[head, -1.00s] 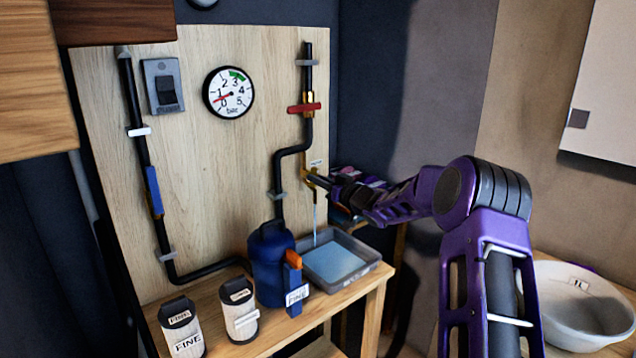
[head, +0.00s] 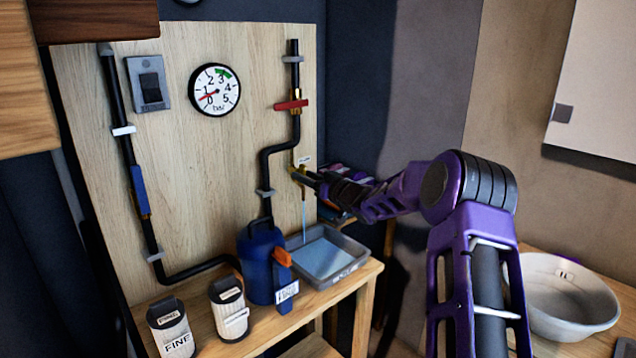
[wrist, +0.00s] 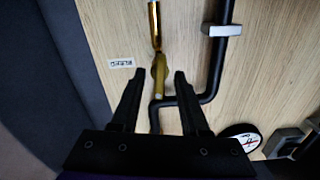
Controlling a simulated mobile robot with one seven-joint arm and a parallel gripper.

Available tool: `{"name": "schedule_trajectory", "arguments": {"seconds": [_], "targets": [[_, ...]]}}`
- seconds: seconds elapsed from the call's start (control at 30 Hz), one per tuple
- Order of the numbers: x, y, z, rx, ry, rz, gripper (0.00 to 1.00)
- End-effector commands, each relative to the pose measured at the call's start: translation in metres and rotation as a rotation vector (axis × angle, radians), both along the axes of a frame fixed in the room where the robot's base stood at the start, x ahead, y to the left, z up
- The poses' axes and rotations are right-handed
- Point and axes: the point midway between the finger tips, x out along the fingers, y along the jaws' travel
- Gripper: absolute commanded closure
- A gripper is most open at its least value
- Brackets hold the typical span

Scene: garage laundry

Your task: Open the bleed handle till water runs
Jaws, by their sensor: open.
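The brass bleed handle (wrist: 160,80) shows in the wrist view between the two dark fingers of my gripper (wrist: 157,75), with gaps on both sides. My gripper is open. In the head view my gripper (head: 313,179) is at the bleed valve (head: 299,172), low on the right of the wooden board, and hides part of it. A thin pale blue stream of water (head: 304,220) runs down from the valve into the grey tray (head: 349,268), where blue water lies. The bleed label (wrist: 121,63) is beside the handle.
A pressure gauge (head: 215,90) has its red needle low. A red handle (head: 291,105) lies across the upper right pipe; a blue handle (head: 140,190) lies along the left pipe. A blue filter housing (head: 258,262) and pale cartridges (head: 171,328) stand on the bench. A white basin (head: 565,300) is right.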

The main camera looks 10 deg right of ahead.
Motion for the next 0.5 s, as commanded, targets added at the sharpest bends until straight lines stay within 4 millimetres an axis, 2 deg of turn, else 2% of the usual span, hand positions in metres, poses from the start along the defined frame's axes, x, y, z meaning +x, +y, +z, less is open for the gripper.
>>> {"name": "schedule_trajectory", "arguments": {"seconds": [0.17,0.5], "targets": [[-0.019,-0.013,0.001,-0.001,0.001,-0.003,0.55],[-0.091,-0.055,0.002,-0.002,0.001,-0.004,0.55]]}}
